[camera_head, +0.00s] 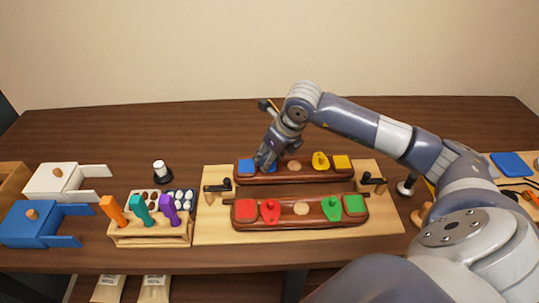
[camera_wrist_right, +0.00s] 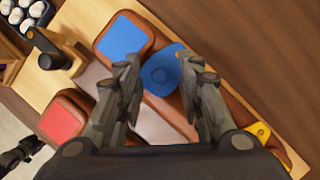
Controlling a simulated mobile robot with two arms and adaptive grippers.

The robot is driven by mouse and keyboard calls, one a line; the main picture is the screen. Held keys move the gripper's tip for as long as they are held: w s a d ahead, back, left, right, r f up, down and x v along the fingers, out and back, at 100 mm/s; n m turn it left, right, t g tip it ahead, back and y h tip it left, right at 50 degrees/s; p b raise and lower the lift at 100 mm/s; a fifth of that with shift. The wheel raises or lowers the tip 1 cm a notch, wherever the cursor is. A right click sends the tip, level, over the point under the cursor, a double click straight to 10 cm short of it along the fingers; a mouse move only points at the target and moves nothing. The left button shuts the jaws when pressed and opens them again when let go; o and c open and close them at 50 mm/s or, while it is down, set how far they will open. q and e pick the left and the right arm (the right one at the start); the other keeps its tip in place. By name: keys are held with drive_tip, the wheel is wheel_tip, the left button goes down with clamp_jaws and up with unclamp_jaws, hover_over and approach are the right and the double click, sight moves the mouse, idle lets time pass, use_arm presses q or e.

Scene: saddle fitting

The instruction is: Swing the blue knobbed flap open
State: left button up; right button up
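The blue knobbed flap (camera_wrist_right: 166,66) shows in the right wrist view as a rounded blue piece with a round knob, next to the blue square (camera_wrist_right: 124,37) on a brown wooden bar. My right gripper (camera_wrist_right: 158,63) is open, its two fingers apart on either side of the knob, with clear space between each finger and the knob. In the head view my right gripper (camera_head: 263,162) hangs over the blue end of the rear bar (camera_head: 295,177) and mostly hides the flap; the blue square (camera_head: 246,166) shows at its left. My left gripper is not in view.
The front bar (camera_head: 290,219) carries a red flap (camera_head: 270,209) and a green flap (camera_head: 331,208). A yellow flap (camera_head: 320,160) is on the rear bar. Black-handled latches (camera_head: 217,188) stand at the board's sides. A wooden rack (camera_head: 150,236) with coloured handles is at left.

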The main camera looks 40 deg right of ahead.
clamp_jaws()
